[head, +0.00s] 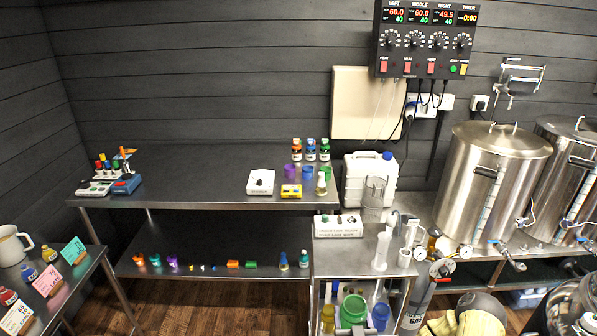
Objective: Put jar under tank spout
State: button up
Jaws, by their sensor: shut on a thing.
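A large steel tank (492,180) with a lid and a sight tube stands on the right bench. A second steel tank (572,175) stands beside it, cut off by the right edge. A blue-handled spout (508,250) sits low on the front of the first tank, and a second blue handle (583,240) is low on the other. I cannot tell which vessel is the jar; a clear pitcher (375,192) stands left of the tanks.
A small cart (345,258) with glassware stands left of the gas cylinder (417,300). A white jerrycan (368,176) is behind it. The long steel table (205,185) holds bottles and small devices. A side table (75,300) is at left. Wooden floor lies between.

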jog(key=shift+f, duration=0.1)
jog(key=s+f, duration=0.4)
jog(key=f, duration=0.1)
jog(key=shift+s+f, duration=0.15)
jog(key=shift+s, duration=0.05)
dwell(0.7)
jog(key=shift+a, duration=0.1)
dwell(0.6)
dwell(0.5)
